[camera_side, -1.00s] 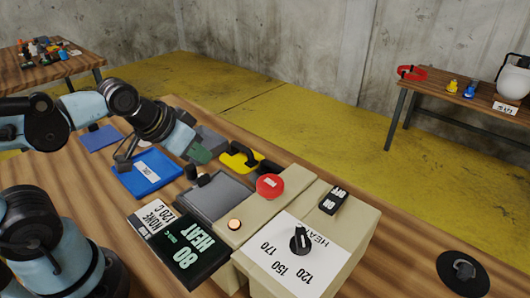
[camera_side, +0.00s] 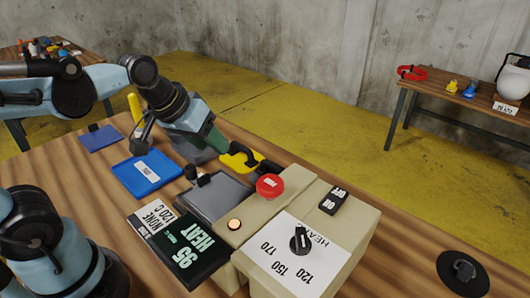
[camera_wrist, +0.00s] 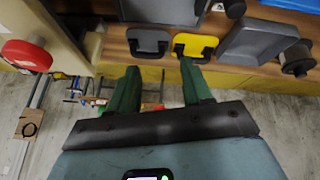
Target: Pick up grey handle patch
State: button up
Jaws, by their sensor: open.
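The grey handle patch (camera_wrist: 148,41) lies on the wooden table in the wrist view, left of the yellow handle patch (camera_wrist: 195,46). In the side view the yellow patch (camera_side: 238,160) shows beside the press, and the grey patch is mostly hidden behind the press, with only a dark handle seen. My gripper (camera_wrist: 160,88) has two green fingers, apart and empty. In the wrist view the fingertips appear just below the two patches, touching neither as far as I can tell. In the side view my gripper (camera_side: 215,140) hangs over the grey tray's area.
The beige heat press with a red button (camera_side: 270,185) stands close to the patches; its display reads 95. A grey tray (camera_wrist: 250,40) sits right of the yellow patch. A blue tray (camera_side: 148,174) lies left of the press. A dark cylinder (camera_wrist: 297,58) stands nearby.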

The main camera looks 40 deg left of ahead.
jog(key=w+r+n+g+h, duration=0.1)
jog(key=w+n+g+h, duration=0.15)
jog(key=w+n, duration=0.55)
jog(key=n+g+h, duration=0.2)
jog(key=n+g, duration=0.2)
jog(key=n, duration=0.3)
send_near(272, 163)
jog(key=shift+t, duration=0.25)
jog(key=x, duration=0.6)
jog(key=shift+s+d+r, duration=0.1)
jog(key=shift+s+d, duration=0.1)
jog(key=shift+d, duration=0.1)
jog(key=shift+y, duration=0.25)
jog(key=shift+x, duration=2.7)
jog(key=shift+a, duration=0.2)
grip_shut()
